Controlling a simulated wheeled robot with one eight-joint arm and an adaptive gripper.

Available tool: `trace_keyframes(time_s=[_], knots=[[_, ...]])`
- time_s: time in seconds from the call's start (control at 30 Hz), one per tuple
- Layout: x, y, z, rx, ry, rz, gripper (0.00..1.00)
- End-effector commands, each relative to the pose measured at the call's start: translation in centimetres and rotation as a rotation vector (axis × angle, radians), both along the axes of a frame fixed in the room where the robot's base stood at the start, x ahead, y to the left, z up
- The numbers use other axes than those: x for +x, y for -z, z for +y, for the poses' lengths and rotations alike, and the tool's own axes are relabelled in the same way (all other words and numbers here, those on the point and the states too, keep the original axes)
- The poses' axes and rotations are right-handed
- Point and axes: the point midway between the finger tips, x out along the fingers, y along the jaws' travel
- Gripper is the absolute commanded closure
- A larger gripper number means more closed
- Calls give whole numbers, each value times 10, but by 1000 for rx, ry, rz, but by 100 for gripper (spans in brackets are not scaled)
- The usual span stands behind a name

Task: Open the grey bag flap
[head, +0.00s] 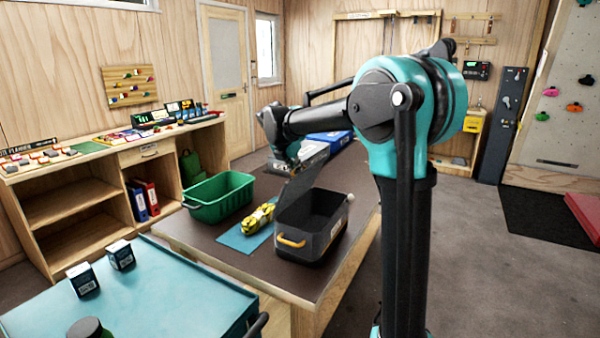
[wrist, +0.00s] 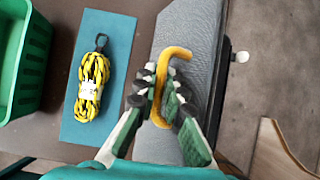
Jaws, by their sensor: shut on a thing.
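The grey bag (head: 335,240) stands on the dark table, its dark inside showing from above in the head view. Its grey flap (head: 303,187) stands up at a steep tilt above the bag. In the wrist view the flap (wrist: 190,30) fills the middle. A yellow pull loop (wrist: 178,52) sits on it. My gripper (wrist: 165,97) is shut on this loop, one finger on each side. In the head view my gripper (head: 288,150) is at the flap's upper part, with its fingertips hard to make out. A yellow handle (head: 291,242) is on the bag's near side.
A yellow rope coil (head: 258,218) lies on a blue mat (head: 233,240) left of the bag. A green crate (head: 222,207) stands further left. Grey and blue boxes (head: 325,140) are behind. The table's right edge lies close to the bag.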

Motion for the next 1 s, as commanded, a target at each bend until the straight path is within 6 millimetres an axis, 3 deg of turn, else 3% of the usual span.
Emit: trace_keyframes(time_s=[0.37,1.0], knots=[[1,0,1,-1,0,-1,100],[14,1,21,-1,0,-1,100]])
